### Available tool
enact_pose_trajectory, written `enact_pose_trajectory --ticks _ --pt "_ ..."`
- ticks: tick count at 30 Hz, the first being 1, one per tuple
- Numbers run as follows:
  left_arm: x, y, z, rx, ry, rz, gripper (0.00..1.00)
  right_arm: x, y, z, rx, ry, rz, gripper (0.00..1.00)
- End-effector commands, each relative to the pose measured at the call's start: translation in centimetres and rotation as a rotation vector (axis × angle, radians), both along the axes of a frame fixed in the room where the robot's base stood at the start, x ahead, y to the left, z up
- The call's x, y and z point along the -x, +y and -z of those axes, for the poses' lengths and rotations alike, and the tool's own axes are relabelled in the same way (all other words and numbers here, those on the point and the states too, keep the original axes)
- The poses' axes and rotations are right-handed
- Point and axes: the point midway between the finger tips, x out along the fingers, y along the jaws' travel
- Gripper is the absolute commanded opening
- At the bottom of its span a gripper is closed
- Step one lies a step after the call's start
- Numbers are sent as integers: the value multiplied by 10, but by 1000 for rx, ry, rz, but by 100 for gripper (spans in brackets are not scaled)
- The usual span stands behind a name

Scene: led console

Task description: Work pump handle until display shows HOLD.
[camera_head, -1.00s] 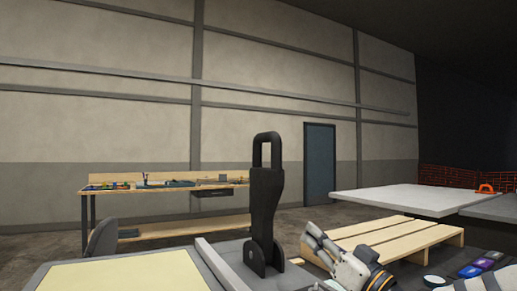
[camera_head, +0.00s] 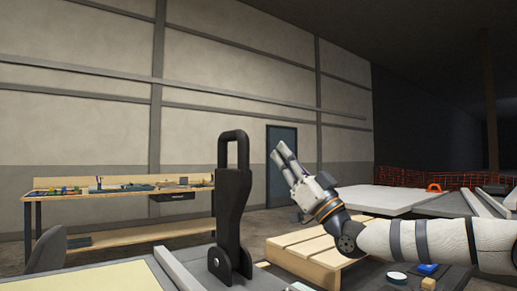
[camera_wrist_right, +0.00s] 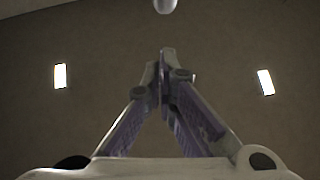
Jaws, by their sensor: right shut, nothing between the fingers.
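The black pump handle (camera_head: 234,195) stands upright on its bracket, with a loop at its top, left of centre in the head view. My right gripper (camera_head: 281,150) is to the right of the handle, at about the height of its loop in the picture, with its fingers pointing up and left. A gap shows between the gripper and the handle. The fingers are closed together with nothing between them, as the right wrist view (camera_wrist_right: 167,55) also shows. My left gripper is not in view. No display showing text is visible.
A wooden pallet (camera_head: 305,240) lies behind the handle to the right. A workbench (camera_head: 120,190) with small items stands against the far wall, and a pale table (camera_head: 385,198) is at the right. A pale yellow panel (camera_head: 90,280) is at the lower left.

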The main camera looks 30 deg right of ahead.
Motion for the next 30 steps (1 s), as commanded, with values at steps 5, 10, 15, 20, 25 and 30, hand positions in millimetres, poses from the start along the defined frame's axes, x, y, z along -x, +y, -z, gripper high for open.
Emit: enact_pose_trajectory --ticks 5,10,15,20,25,30 --pt "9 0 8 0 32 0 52 -29 9 -22 3 5 0 0" --pt "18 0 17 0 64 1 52 -57 15 -22 1 10 1 0" --pt "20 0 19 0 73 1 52 -67 18 -26 -1 3 0 0" --pt "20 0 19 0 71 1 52 -67 19 -28 -1 0 -1 0" --pt "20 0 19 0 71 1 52 -66 19 -29 -1 -1 -1 0" --pt "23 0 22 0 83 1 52 -75 20 -29 2 2 1 0"
